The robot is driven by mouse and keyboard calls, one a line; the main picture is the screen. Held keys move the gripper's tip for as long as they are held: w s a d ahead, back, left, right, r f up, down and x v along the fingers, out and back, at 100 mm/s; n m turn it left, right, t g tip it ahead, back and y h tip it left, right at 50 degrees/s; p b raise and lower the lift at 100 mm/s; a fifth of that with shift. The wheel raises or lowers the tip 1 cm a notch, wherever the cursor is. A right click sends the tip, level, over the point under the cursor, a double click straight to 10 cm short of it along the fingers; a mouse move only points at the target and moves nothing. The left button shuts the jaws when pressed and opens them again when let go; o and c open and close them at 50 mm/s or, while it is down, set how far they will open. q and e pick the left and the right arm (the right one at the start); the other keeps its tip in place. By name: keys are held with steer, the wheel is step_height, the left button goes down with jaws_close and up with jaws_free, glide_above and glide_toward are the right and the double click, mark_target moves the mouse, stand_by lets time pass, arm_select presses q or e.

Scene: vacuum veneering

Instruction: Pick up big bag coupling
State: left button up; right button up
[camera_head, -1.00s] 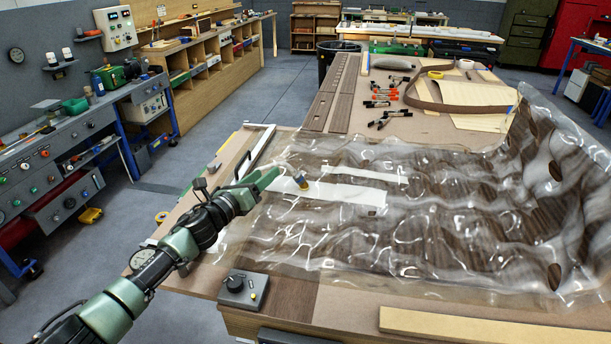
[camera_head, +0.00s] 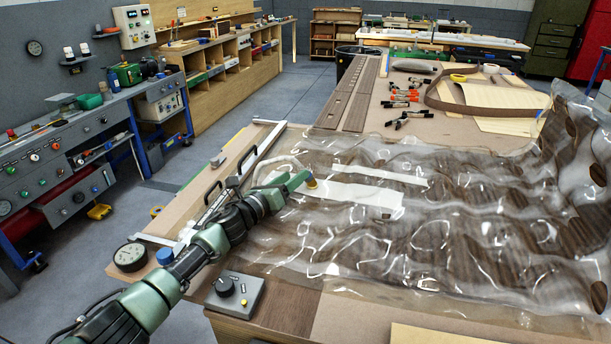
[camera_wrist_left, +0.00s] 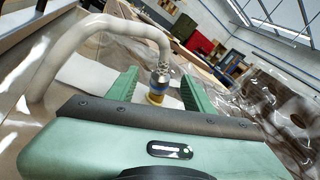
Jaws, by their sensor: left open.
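The big bag coupling, a metal fitting with a blue band and a brass-coloured end (camera_wrist_left: 158,86), sits at the end of a pale hose (camera_wrist_left: 95,28) in the left wrist view. In the head view its brass-coloured end (camera_head: 311,184) shows just beyond my left gripper (camera_head: 298,182). In the left wrist view my left gripper (camera_wrist_left: 160,76) is open, with its two green fingers on either side of the coupling. Gaps show between the coupling and both fingers. The coupling's lowest part is hidden behind the gripper body. My right gripper is not in view.
A wrinkled clear vacuum bag (camera_head: 430,235) covers much of the table. A round gauge (camera_head: 130,257) and a grey control box (camera_head: 235,293) stand near my left arm. Several clamps (camera_head: 402,102) lie farther back.

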arm_select(q)
steer(key=x, duration=0.3)
steer(key=shift+w+d+b, duration=0.1)
steer(key=shift+d+b, duration=0.15)
steer(key=shift+b, duration=0.1)
steer(key=shift+w+d+b, duration=0.2)
steer(key=shift+w+b, duration=0.15)
steer(key=shift+w+d, duration=0.25)
steer(key=shift+w, duration=0.2)
steer(key=shift+r, duration=0.1)
jaws_close()
